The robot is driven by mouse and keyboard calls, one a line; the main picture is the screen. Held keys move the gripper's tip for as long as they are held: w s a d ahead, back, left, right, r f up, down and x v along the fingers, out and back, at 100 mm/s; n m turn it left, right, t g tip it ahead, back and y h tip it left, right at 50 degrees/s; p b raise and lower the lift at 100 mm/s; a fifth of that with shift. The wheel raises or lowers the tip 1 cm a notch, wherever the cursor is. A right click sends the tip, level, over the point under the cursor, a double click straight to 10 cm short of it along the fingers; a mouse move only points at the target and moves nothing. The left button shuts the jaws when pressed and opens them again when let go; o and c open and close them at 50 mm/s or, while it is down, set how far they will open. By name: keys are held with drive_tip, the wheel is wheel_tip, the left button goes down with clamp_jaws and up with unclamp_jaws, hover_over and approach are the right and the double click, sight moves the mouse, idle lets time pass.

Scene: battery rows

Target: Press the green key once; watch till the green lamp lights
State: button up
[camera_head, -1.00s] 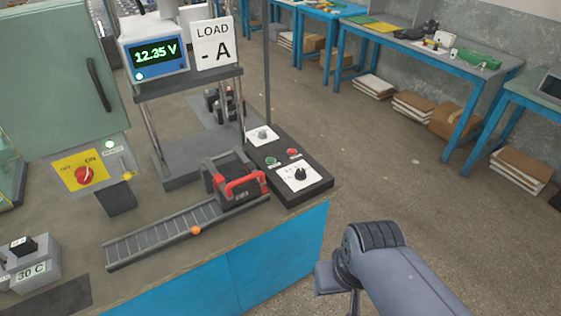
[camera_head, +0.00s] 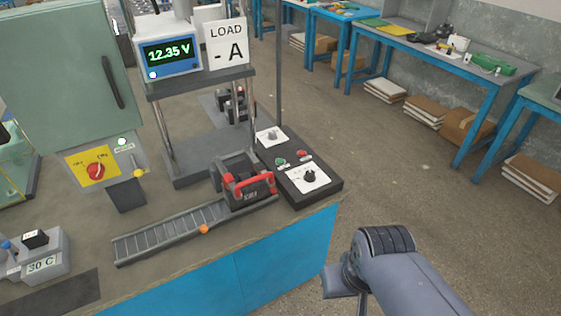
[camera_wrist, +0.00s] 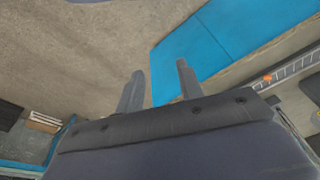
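The green key (camera_head: 281,161) is a small round button on the black control box (camera_head: 325,197), at the right end of the bench. A red key (camera_head: 302,153) and a black knob (camera_head: 309,176) are beside it. A small pale green light (camera_head: 122,141) glows on the panel below the green cabinet; I cannot tell whether it is the task's lamp. My arm is at the lower right in the head view, off the bench's front edge and apart from the key. In the wrist view my gripper (camera_wrist: 161,68) has its two fingers apart with nothing between them.
A red-handled battery block (camera_head: 249,184) sits at the end of a roller track (camera_head: 170,232), left of the control box. The floor right of the bench is clear.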

clamp_jaws()
idle(1.3)
